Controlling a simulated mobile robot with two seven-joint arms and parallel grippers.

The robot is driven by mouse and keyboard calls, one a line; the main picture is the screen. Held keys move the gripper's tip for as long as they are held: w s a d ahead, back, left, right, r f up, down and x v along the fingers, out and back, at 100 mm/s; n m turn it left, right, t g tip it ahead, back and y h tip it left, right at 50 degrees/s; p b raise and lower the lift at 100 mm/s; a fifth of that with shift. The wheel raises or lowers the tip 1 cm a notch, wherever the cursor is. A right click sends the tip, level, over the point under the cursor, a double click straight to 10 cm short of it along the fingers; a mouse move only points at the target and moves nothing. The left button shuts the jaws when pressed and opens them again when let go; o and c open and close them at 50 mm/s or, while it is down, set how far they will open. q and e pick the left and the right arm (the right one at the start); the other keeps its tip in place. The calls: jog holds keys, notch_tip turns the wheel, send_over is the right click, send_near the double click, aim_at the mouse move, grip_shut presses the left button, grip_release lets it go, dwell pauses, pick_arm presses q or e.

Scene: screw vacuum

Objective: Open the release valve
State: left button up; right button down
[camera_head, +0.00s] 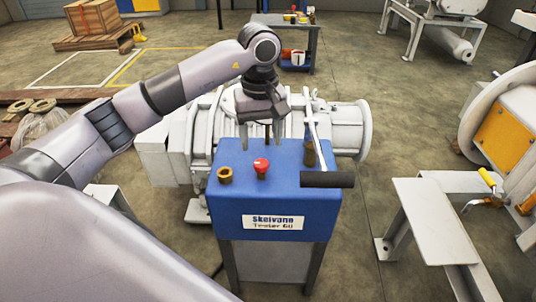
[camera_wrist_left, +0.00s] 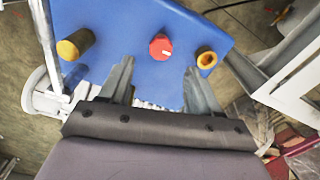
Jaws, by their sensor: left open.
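A blue tester box (camera_head: 225,205) stands on legs in the middle of the head view. A red knob (camera_head: 261,166), which looks like the release valve, sits on its top. It also shows in the left wrist view (camera_wrist_left: 161,47). My left gripper (camera_head: 262,145) points down over the box top, open and empty. In the left wrist view its fingertips (camera_wrist_left: 159,66) are spread apart, with the red knob just beyond them, between their directions. I cannot tell the exact height gap. My right gripper is not in view.
A brass port (camera_head: 225,174) is left of the knob and a brass cylinder (camera_head: 309,153) right of it. A metal lever with a black handle (camera_head: 327,180) stands at the box's right. A white pump (camera_head: 347,128) is behind. A grey bench (camera_head: 440,200) stands right.

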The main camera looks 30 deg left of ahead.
aim_at(261, 163)
pick_arm(q)
notch_tip(261, 163, down, 6)
jog(key=shift+s+f+b, duration=0.1)
jog(key=shift+b, duration=0.5)
jog(key=c, duration=1.1)
